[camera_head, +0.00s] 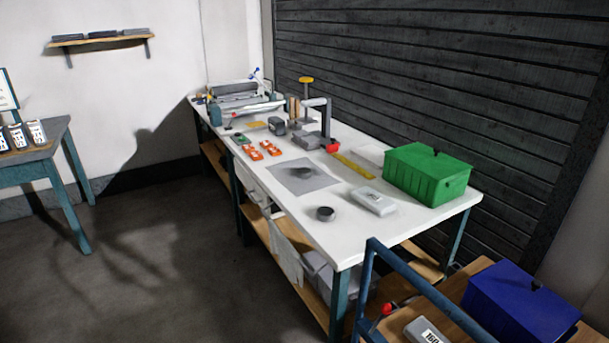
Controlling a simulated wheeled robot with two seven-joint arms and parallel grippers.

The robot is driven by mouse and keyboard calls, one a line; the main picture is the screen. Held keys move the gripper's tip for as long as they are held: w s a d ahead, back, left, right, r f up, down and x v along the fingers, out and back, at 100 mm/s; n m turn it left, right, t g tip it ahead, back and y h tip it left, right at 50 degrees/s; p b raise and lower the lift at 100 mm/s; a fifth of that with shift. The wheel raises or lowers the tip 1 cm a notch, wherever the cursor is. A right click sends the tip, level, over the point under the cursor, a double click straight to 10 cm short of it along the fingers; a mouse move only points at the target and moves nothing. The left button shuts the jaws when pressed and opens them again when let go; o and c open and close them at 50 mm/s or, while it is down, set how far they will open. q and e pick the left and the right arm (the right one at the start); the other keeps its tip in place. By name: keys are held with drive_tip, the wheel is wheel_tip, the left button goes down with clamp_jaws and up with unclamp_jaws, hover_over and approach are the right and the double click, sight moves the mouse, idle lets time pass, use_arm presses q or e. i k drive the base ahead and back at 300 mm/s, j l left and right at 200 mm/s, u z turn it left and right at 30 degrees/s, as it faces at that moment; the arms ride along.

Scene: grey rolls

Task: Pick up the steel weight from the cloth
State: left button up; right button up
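A grey cloth (322,182) lies flat on the white workbench. A small dark grey object, seemingly the steel weight (303,172), sits near the middle of the cloth; its exact shape is hard to tell at this size. A separate dark round piece (325,213) stands on the bench in front of the cloth, apart from it. Neither of my grippers shows in the head view.
The white workbench (300,225) also bears a grey box (374,202), a green lidded box (427,174), orange pieces (270,148), a yellow strip (352,166) and a clamp-like stand (318,118). A blue-framed cart (420,287) with a blue box (520,302) stands front right. Open floor (180,260) lies left.

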sight(303, 173)
drive_tip(key=i+j+z, duration=0.1)
drive_tip(key=z, duration=0.4)
drive_tip(key=i+j+z, duration=0.35)
drive_tip(key=j, duration=0.25)
drive_tip(key=i+j+z, duration=0.2)
drive_tip(key=j+z, duration=0.2)
drive_tip(key=j, duration=0.2)
